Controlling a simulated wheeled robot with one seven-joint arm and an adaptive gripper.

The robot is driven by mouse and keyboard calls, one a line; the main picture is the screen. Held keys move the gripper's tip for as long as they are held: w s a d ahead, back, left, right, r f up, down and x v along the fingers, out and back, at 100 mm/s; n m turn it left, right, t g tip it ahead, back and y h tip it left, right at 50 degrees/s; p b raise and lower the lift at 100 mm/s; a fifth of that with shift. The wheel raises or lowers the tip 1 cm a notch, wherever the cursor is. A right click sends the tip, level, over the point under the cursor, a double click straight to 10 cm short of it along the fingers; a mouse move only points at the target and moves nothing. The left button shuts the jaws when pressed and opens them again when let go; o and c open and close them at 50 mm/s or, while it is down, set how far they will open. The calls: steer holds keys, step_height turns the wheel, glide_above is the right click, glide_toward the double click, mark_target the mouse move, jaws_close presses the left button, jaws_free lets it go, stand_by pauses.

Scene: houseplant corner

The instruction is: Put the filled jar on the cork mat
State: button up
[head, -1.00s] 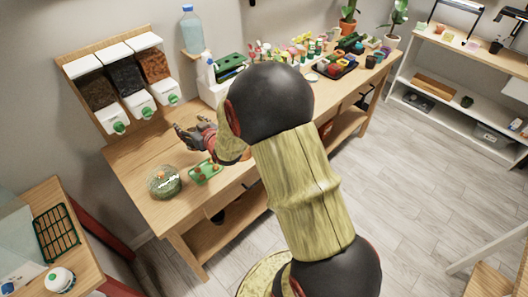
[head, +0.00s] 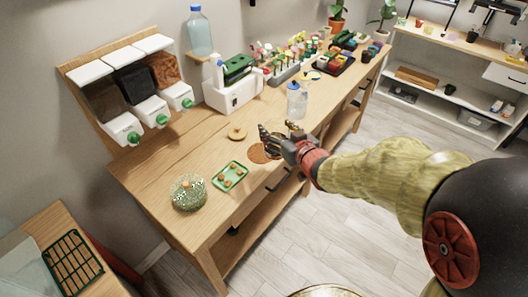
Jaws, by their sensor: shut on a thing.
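My gripper (head: 278,133) is over the workbench, beside the far right edge of a flat round brown mat (head: 262,154), which looks like the cork mat. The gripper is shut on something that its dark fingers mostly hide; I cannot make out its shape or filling. A clear container with a blue top (head: 297,101) stands upright behind the gripper.
Dispensers with green taps (head: 156,112) hang on the left wall. A white box (head: 236,92) stands at the back. Bare wood shows at the bench's left.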

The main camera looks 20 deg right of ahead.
steer(key=w+a+f+b, duration=0.2)
steer(key=w+f+b, duration=0.4)
steer(key=w+f, duration=0.5)
steer(key=shift+w+f+n+y+b, duration=0.2)
steer(key=shift+w+n+y+b, duration=0.1)
steer(key=shift+w+y+b, duration=0.15)
steer(key=shift+f, duration=0.2)
steer(key=o, duration=2)
